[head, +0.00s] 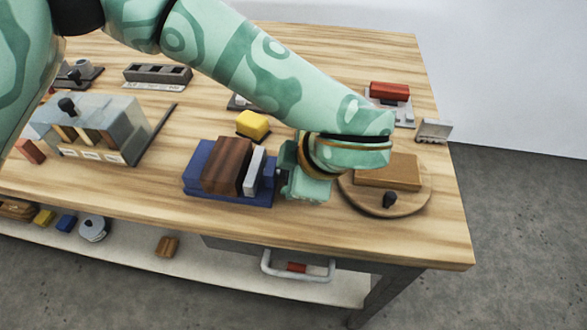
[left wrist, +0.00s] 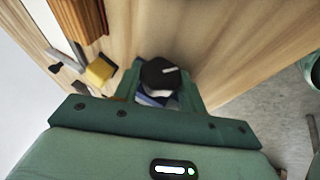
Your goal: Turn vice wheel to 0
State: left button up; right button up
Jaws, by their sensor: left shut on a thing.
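The vice (head: 228,199) is blue with a grey jaw plate (head: 255,170), and a dark brown wooden block (head: 222,165) sits in it. My left gripper (head: 300,185) is at the vice's right side and hides the wheel in the head view. In the left wrist view, the dark round wheel (left wrist: 160,75) with a pale mark on it lies between the fingers of my left gripper (left wrist: 158,95), which is shut on it. No readable number shows on the wheel.
A round wooden turntable (head: 410,200) with a tan block (head: 390,171) and a black knob (head: 390,199) stands close to the right of my gripper. A yellow block (head: 253,124) lies behind the vice. A grey slotted box (head: 120,125) stands at the left. The front right tabletop is clear.

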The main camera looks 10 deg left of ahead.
pick_arm(q)
jog(key=o, duration=1)
jog(key=shift+c, duration=0.2)
jog(key=p+v, duration=0.5)
jog(key=v, duration=1.1)
jog(key=shift+r, duration=0.2)
pick_arm(e)
jog(key=shift+t, duration=0.4)
jog(key=r, duration=0.1)
jog(key=w+r, duration=0.1)
jog(key=r, duration=0.1)
jog(key=w+r, duration=0.1)
jog(key=shift+w+r, duration=0.2)
jog(key=shift+r, duration=0.1)
pick_arm(q)
jog(key=shift+d, duration=0.1)
